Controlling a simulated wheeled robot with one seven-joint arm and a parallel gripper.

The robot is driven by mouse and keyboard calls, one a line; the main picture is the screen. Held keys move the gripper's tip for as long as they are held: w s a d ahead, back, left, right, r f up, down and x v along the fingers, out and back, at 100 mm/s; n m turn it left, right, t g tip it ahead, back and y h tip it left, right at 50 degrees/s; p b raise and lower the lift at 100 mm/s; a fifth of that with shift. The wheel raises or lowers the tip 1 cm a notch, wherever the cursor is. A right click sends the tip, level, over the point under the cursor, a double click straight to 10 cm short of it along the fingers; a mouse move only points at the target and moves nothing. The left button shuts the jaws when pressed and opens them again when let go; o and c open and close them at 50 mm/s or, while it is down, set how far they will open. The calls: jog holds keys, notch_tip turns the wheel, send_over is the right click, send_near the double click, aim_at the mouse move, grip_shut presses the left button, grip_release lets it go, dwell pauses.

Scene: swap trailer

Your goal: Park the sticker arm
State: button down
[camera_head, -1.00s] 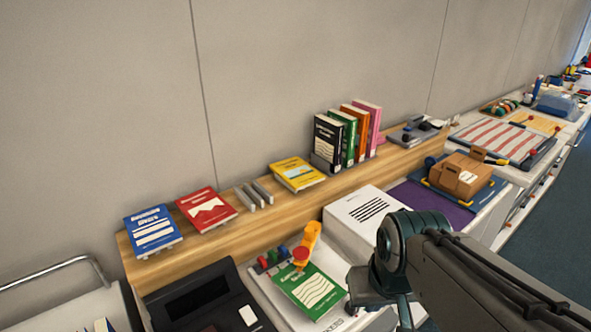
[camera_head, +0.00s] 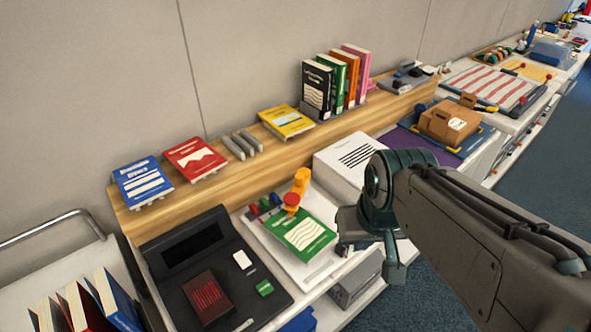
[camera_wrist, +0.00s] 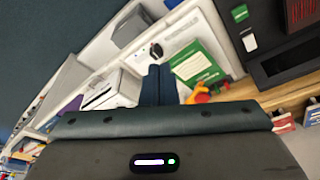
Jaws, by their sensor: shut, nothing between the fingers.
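In the wrist view the orange arm (camera_wrist: 201,98) shows beside the green book (camera_wrist: 200,64). My gripper (camera_head: 393,278) is shut and empty, to the right of the green book and apart from the arm. Its dark fingers (camera_wrist: 158,72) are together in the wrist view. Whether the knob touches the book I cannot tell.
A black scanner-like unit (camera_head: 208,262) with a dark red book (camera_head: 207,296) is at left. A white box (camera_head: 346,158) stands behind my gripper. A wooden shelf (camera_head: 220,180) with books runs along the wall. Blue floor is clear at right.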

dwell(0.3)
jog(key=c, duration=1.3)
grip_release()
jog(key=shift+w+r, duration=0.15)
jog(key=shift+w, duration=0.1)
jog(key=shift+o, duration=0.5)
jog(key=w+a+r+n, duration=0.1)
jog(key=w+r, duration=0.1)
jog(key=w, duration=0.5)
jog(key=w+a+r+n+g, duration=0.1)
jog(key=w+r, duration=0.1)
jog(key=w, duration=0.5)
jog(key=shift+a+r, duration=0.3)
jog(key=shift+a, duration=0.1)
jog(key=n+g+b, duration=0.1)
jog(key=n+g, duration=0.1)
jog(key=n, duration=0.1)
send_over(299, 176)
notch_tip(299, 176, down, 3)
notch_tip(299, 176, down, 14)
jog(key=shift+r+p, duration=0.2)
jog(key=shift+p, duration=0.2)
grip_shut()
